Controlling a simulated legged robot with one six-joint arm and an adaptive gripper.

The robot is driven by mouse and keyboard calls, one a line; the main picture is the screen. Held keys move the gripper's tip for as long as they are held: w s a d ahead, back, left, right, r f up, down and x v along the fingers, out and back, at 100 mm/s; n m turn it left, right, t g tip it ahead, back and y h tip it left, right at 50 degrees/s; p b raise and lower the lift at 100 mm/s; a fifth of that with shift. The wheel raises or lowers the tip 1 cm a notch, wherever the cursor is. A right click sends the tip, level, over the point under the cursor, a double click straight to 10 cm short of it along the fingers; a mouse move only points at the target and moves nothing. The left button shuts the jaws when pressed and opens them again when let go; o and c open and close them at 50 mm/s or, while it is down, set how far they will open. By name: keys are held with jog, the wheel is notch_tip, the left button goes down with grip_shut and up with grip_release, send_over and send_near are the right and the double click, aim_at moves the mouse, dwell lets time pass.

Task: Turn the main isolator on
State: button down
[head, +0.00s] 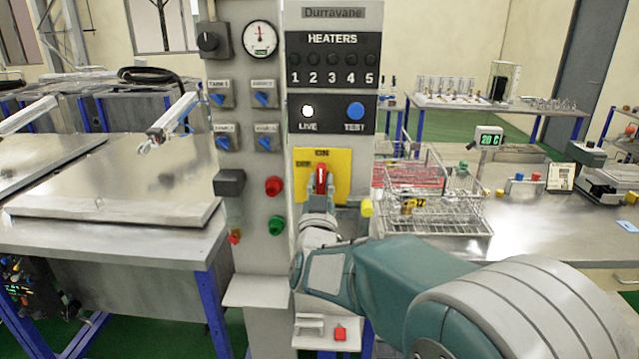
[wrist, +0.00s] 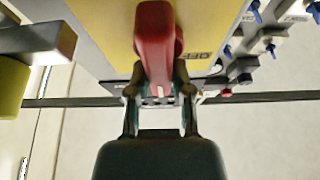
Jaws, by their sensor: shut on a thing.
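The main isolator is a red handle (head: 321,178) on a yellow plate (head: 341,170) on the grey panel column. The handle stands upright, its white mark vertical, pointing at the label at the plate's top, which seems to read ON. The OFF label is at the upper left. My gripper (head: 320,200) comes from below and is shut on the handle's lower part. In the wrist view the two fingers (wrist: 160,92) sit on either side of the red handle (wrist: 158,45). The OFF label shows beside it on the yellow plate (wrist: 205,25).
Above the isolator, the white LIVE lamp (head: 308,111) looks lit, next to a blue TEST button (head: 355,110). Red (head: 273,186) and green (head: 276,225) buttons are at the left. A yellow knob (head: 367,208) sits close to my gripper's right. A wire basket (head: 440,215) stands on the right bench.

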jog(key=c, duration=0.5)
grip_release()
jog(key=shift+w+r, duration=0.1)
jog(key=shift+w+a, duration=0.1)
jog(key=shift+w, duration=0.05)
jog(key=v, duration=1.2)
jog(key=shift+a+f, duration=0.1)
jog(key=shift+f, duration=0.15)
jog(key=shift+w, duration=0.1)
